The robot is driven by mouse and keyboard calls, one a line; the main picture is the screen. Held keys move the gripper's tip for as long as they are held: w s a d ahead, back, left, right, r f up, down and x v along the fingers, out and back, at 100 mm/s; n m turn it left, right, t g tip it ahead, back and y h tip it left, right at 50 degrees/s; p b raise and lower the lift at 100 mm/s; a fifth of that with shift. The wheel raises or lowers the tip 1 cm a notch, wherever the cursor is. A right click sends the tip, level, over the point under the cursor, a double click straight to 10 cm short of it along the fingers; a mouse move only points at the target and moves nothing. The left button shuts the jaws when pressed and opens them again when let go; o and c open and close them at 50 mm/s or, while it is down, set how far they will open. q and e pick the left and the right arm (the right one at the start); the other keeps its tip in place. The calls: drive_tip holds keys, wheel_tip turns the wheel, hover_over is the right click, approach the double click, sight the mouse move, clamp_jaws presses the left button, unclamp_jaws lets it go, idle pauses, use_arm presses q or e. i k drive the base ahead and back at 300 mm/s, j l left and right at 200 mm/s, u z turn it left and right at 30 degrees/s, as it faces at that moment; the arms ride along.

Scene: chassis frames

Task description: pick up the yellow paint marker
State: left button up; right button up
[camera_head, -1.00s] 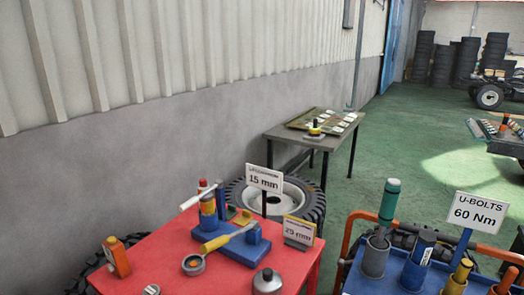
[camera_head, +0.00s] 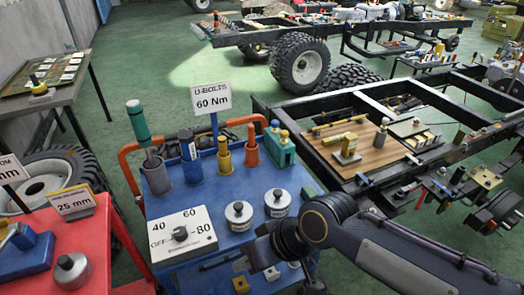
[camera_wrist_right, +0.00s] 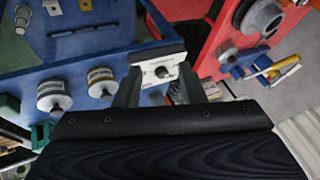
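A yellow marker-like piece (camera_head: 223,146) stands upright in a holder on the blue cart (camera_head: 218,188), between a blue piece (camera_head: 189,148) and an orange one (camera_head: 252,139). It looks like the yellow paint marker, but no label is readable. My right gripper (camera_head: 252,268) is over the cart's front, below and right of the yellow piece and apart from it. In the right wrist view my right gripper (camera_wrist_right: 160,80) has its fingers spread and nothing between them; the dial box (camera_wrist_right: 158,70) shows beyond. I cannot make out the yellow piece in that view. My left gripper is out of view.
A tall green-topped tool (camera_head: 140,125), a 60 Nm sign (camera_head: 211,97) and two metal canisters (camera_head: 240,215) crowd the cart. A red table (camera_head: 95,245) stands left. A black chassis frame (camera_head: 345,185) with a wooden board (camera_head: 365,150) stands right.

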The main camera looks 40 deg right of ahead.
sight(223, 140)
drive_tip(key=z, duration=1.1)
drive_tip(key=i+l+u, duration=0.1)
drive_tip(key=u, duration=0.4)
drive_tip(key=i+l+u, duration=0.2)
drive_tip(key=u, duration=0.3)
drive_tip(key=i+l+u, duration=0.25)
drive_tip(key=u, duration=0.25)
